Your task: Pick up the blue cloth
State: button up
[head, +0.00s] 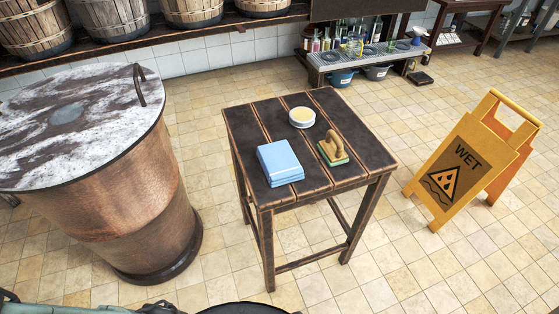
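The blue cloth (281,163) lies folded in a flat stack on the near left part of the dark wooden table (260,118). A small white bowl (302,117) with yellowish contents stands behind it. A brush with a wooden handle and a green base (333,150) sits to the right of the cloth, apart from it. Nothing covers the cloth. My gripper is not visible in the head view.
A large copper drum (150,210) with a mottled lid stands left of the table. A yellow wet-floor sign (458,170) stands to the right. A low shelf with bottles and basins (343,77) is at the back. Tiled floor around the table is mostly clear.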

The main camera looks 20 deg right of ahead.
aim_at(281, 165)
jog(key=j+z, duration=0.1)
jog(key=z, duration=0.95)
jog(key=j+z, duration=0.35)
jog(key=k+j+z, duration=0.1)
jog(key=j+z, duration=0.25)
jog(key=k+j+z, duration=0.1)
jog(key=z, duration=0.25)
jog(key=j+z, duration=0.1)
jog(key=j, duration=0.25)
jog(key=k+j, duration=0.15)
jog(key=j, duration=0.2)
jog(key=j+z, duration=0.15)
jog(key=j, duration=0.25)
